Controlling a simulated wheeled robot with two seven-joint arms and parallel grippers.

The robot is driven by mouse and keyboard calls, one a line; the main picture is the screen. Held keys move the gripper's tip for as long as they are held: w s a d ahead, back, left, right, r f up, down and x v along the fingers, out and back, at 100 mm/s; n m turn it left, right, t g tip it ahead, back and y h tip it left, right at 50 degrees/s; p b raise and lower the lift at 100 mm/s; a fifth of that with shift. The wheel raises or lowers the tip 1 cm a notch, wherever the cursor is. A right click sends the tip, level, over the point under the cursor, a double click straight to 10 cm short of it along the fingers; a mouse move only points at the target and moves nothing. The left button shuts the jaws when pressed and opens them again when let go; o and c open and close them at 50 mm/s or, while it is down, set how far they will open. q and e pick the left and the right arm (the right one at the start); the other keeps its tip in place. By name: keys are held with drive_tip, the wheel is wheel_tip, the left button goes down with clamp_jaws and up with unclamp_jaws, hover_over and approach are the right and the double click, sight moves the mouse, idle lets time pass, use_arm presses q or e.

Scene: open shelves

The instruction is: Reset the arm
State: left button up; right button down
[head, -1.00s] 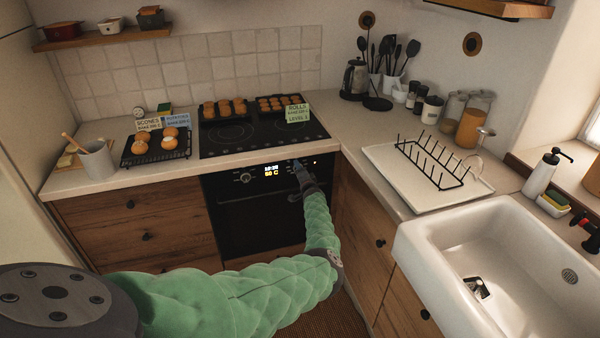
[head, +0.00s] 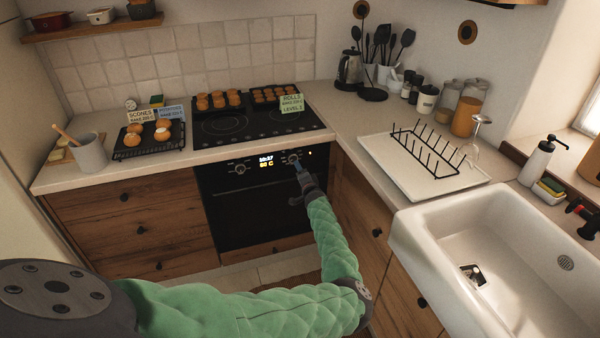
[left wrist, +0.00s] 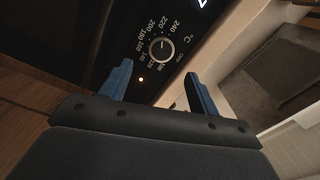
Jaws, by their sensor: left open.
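My left arm, in a green quilted sleeve, reaches from the lower left of the head view to the front of the black oven (head: 255,205). My left gripper (head: 300,165) is at the oven's control panel, by the right knob. In the left wrist view my left gripper (left wrist: 160,88) is open, its two blue fingers apart and nothing between them. The temperature knob (left wrist: 161,48) shows just beyond the fingertips, with a numbered scale around it and a small lit lamp beside it. Whether a finger touches the knob I cannot tell. My right gripper is not in view.
The hob above the oven holds two trays of rolls (head: 218,101) and a green card (head: 292,103). A rack of buns (head: 150,138) stands left of it. The dish rack (head: 428,150) and white sink (head: 410,235) are at right. The floor before the oven is clear.

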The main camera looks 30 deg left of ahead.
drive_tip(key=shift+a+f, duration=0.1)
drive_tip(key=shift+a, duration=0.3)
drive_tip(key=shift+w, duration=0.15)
